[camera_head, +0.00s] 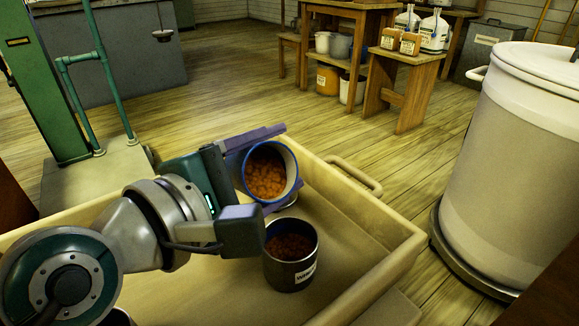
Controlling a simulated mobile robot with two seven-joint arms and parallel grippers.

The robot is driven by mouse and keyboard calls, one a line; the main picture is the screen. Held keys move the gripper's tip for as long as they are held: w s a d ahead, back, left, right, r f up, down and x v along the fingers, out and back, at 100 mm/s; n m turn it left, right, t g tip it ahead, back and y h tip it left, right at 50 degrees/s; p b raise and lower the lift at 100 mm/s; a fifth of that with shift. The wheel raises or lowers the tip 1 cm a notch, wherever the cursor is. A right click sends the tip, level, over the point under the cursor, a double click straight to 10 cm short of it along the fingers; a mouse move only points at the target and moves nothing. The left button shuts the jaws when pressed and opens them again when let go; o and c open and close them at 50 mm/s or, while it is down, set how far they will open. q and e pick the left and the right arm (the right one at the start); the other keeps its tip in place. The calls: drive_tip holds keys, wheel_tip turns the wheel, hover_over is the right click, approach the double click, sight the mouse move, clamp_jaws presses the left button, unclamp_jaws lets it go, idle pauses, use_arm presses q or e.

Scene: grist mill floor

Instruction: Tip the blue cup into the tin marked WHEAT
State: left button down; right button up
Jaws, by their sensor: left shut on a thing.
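The blue cup (266,174) is in my left gripper (262,178), whose fingers are shut on its sides. The cup is tilted with its mouth toward the camera, and orange-brown grain shows inside. It is above the tray, behind and slightly left of a dark grey tin (290,258). The tin stands upright in the tray, its white label partly readable as WHEAT, with dark brown contents inside. The cup and tin look apart. No stream of grain shows between them. My right gripper is not in view.
The wooden tray (365,262) has raised walls and a handle at the far right. Another round rim shows partly behind the cup, and one at the bottom left edge. A large pale bin (530,150) stands to the right. Stools and shelves with containers are behind.

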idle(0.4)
use_arm(q)
drive_tip(key=shift+s+r+m+t+b, duration=0.1)
drive_tip(key=shift+r+m+t+b, duration=0.25)
drive_tip(key=shift+m+b, duration=0.4)
idle(1.8)
drive_tip(key=shift+s+d+r+m+t, duration=0.25)
drive_tip(key=shift+s+d+m+t, duration=0.15)
drive_tip(key=shift+m, duration=0.45)
idle(1.2)
drive_tip(key=shift+s+r+m, duration=0.1)
drive_tip(key=shift+r+m, duration=0.05)
drive_tip(key=shift+m, duration=0.15)
idle(0.7)
